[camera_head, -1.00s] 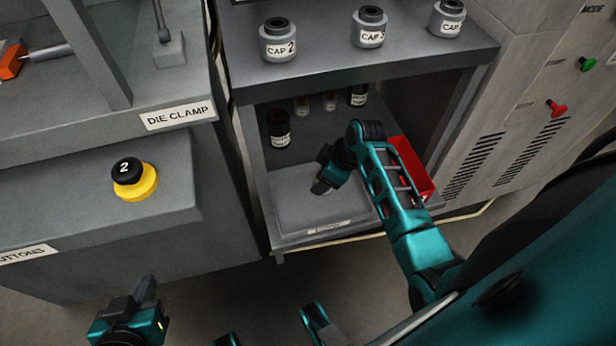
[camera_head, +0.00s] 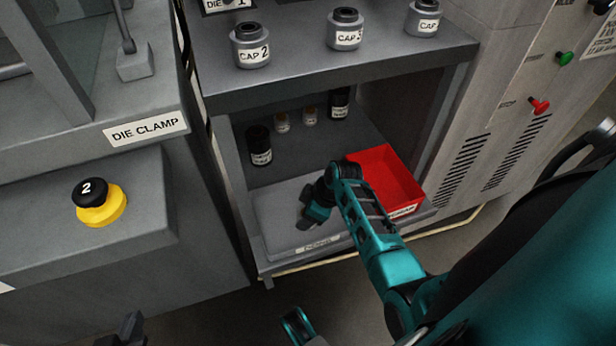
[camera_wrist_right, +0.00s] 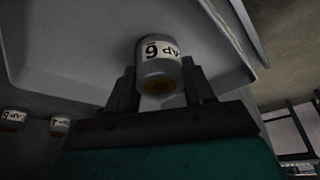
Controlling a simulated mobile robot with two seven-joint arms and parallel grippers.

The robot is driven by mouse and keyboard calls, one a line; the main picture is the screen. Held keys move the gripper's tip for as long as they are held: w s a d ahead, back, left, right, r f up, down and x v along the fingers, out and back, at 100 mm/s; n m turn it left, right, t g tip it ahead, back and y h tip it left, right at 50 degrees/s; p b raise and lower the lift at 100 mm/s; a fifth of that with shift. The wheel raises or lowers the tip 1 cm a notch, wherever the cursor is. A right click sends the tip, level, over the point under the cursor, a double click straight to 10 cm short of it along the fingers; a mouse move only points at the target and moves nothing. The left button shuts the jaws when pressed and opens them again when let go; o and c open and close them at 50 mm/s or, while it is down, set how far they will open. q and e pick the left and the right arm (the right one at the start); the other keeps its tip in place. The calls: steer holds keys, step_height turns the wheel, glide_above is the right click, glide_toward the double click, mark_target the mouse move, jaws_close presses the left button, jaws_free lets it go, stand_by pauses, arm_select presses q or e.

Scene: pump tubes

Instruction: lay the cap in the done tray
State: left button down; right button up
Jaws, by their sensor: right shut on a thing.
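The cap (camera_wrist_right: 160,62), a small grey cylinder with a white "CAP" label whose number reads as 6 or 9, is between the fingers of my right gripper (camera_wrist_right: 162,90), which is shut on it. In the head view my right gripper (camera_head: 310,216) is over the grey tray (camera_head: 277,212) on the lower shelf; the cap does not show clearly there. The tray has a small label on its front edge, too blurred to read surely. Whether the cap touches the tray is unclear. Only a dark part of my left gripper (camera_head: 128,330) shows at the bottom edge; its opening is hidden.
A red bin (camera_head: 385,172) stands right of the tray. Dark containers (camera_head: 259,145) and small capped items (camera_head: 282,121) stand behind it. The upper shelf, holding caps including CAP 2 (camera_head: 251,50), overhangs. A panel with buttons is at right.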

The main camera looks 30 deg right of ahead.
steer(key=shift+f, duration=0.15)
steer(key=o, duration=0.8)
steer(key=shift+f, duration=0.1)
steer(key=o, duration=0.5)
steer(key=shift+c, duration=0.2)
steer(key=shift+r, duration=0.35)
steer(key=p+v, duration=0.5)
steer(key=v, duration=0.6)
steer(key=s+a+r+m+t, duration=0.2)
steer(key=s+a+r+t, duration=0.1)
steer(key=a, duration=0.4)
steer(key=s+a+r+m+t, duration=0.3)
steer(key=a+r+t, duration=0.1)
steer(key=a, duration=0.2)
steer(key=shift+s+a+r, duration=0.15)
steer(key=shift+a+r, duration=0.2)
